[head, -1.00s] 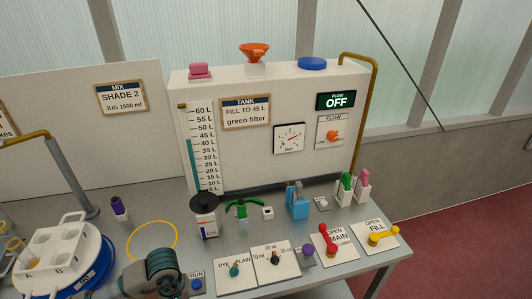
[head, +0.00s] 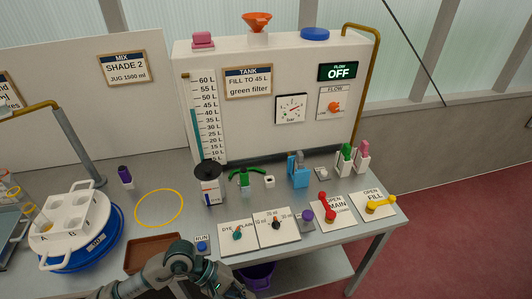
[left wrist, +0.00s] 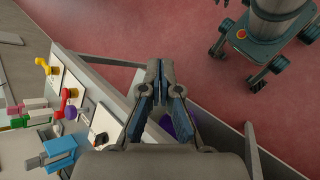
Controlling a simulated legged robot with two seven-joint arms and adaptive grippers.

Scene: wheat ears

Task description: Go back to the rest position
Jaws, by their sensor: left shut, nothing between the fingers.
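My left arm comes in at the bottom of the head view, in front of the bench's front edge. Its gripper (head: 230,289) points down near the bottom border and is hard to make out there. In the left wrist view the left gripper (left wrist: 152,68) is shut with its fingers together and nothing between them. It is over the bench edge and the red floor (left wrist: 150,25). My right gripper shows in neither view.
The grey bench (head: 365,225) holds a RUN button (head: 202,246), a brown tray (head: 150,254), red (head: 329,210) and yellow (head: 378,204) valve handles, and a white tank (head: 270,130). A purple bucket (head: 258,277) is below the edge. Open floor lies right.

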